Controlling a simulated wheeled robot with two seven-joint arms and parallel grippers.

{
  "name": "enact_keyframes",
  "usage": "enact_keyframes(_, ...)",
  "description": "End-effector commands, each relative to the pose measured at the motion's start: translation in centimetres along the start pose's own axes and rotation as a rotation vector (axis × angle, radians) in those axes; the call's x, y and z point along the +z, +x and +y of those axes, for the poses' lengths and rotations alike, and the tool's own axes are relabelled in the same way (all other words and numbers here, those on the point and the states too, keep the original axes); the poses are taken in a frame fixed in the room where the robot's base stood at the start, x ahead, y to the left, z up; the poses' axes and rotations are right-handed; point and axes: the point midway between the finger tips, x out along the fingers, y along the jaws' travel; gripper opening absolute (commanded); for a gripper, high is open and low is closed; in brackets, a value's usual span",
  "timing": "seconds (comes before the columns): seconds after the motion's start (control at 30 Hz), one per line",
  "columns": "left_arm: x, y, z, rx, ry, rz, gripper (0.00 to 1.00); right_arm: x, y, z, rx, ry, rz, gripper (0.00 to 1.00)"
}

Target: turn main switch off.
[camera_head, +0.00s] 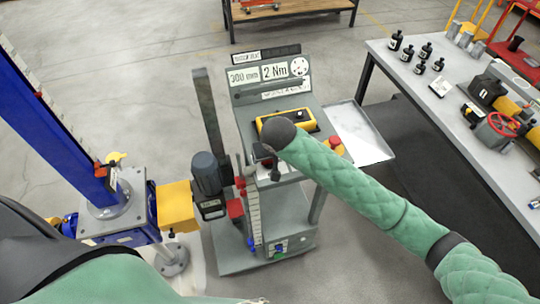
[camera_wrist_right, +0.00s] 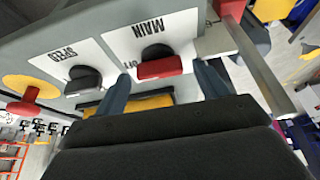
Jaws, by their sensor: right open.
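The main switch (camera_wrist_right: 158,64) is a red knob on a dark base, on a white label reading MAIN, in the right wrist view. My right gripper (camera_wrist_right: 164,75) is open, with one finger on each side of the red knob. I cannot tell if either finger touches it. In the head view my right arm reaches in from the right to the grey control stand (camera_head: 270,103), and its wrist hides the switch. My left arm shows at the lower left, but its gripper is out of view.
A black SPEED knob (camera_wrist_right: 83,78) sits beside the main switch, with a red emergency button (camera_wrist_right: 27,105) farther left. A yellow-framed pendant (camera_head: 298,117) lies on the stand. A blue screw jack (camera_head: 68,130) stands left; a workbench (camera_head: 432,92) with bottles stands right.

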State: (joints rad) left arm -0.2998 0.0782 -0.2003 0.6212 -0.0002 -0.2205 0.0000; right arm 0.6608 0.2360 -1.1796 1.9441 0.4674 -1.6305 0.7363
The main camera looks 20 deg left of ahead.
Motion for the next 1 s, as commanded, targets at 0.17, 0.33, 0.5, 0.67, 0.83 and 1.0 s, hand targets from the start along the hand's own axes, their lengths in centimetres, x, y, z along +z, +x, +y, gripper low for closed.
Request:
enact_keyframes(0.17, 0.1, 0.5, -0.1, -0.001, 0.0, 0.0, 0.0, 0.0, -0.5, 0.0, -0.001, 0.0, 0.001, 0.73)
enact_keyframes(0.33, 0.5, 1.8, -0.2, -0.002, 0.0, -0.004, 0.0, 0.1, -2.7, -0.1, -0.002, -0.002, 0.002, 0.73)
enact_keyframes(0.5, -2.9, 2.0, -0.5, -0.005, 0.0, 0.022, 0.0, 0.1, -5.0, 0.0, -0.001, -0.001, 0.001, 0.73)
enact_keyframes(0.67, -4.6, 2.0, -0.4, -0.004, 0.0, 0.031, 0.0, 0.0, -6.9, 0.0, -0.001, 0.0, 0.002, 0.73)
enact_keyframes(0.83, -5.4, 1.9, -0.4, -0.004, -0.001, 0.036, 0.0, 0.0, -7.7, 0.0, 0.0, 0.0, 0.001, 0.73)
enact_keyframes(1.0, -5.4, 1.9, -0.3, -0.003, -0.001, 0.035, 0.0, 0.0, -7.8, 0.0, 0.0, 0.0, 0.0, 0.73)
